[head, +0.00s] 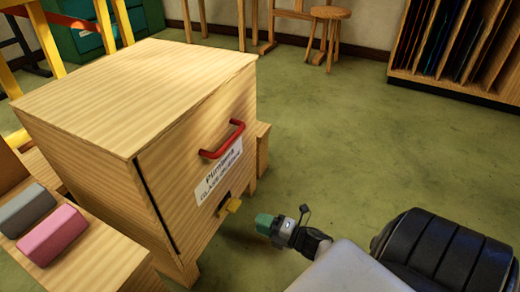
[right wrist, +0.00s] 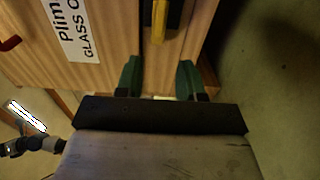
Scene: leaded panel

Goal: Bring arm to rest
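My right gripper (head: 265,224) has green fingertips and is in front of the wooden cabinet, just right of and below the yellow latch (head: 232,205). In the right wrist view its two green fingers (right wrist: 160,78) are apart with nothing between them. The yellow latch (right wrist: 160,22) shows beyond the fingers, apart from them. The cabinet (head: 150,95) has a red handle (head: 222,140) and a white label (head: 218,175) on its front. The front looks closed, with a dark seam along its left edge. My left gripper is not in view.
A grey block (head: 27,208) and a pink block (head: 52,235) lie on a wooden surface at the left. A stool (head: 330,14) and a rack of upright sheets (head: 455,45) stand at the back. Green floor (head: 345,110) is clear right of the cabinet.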

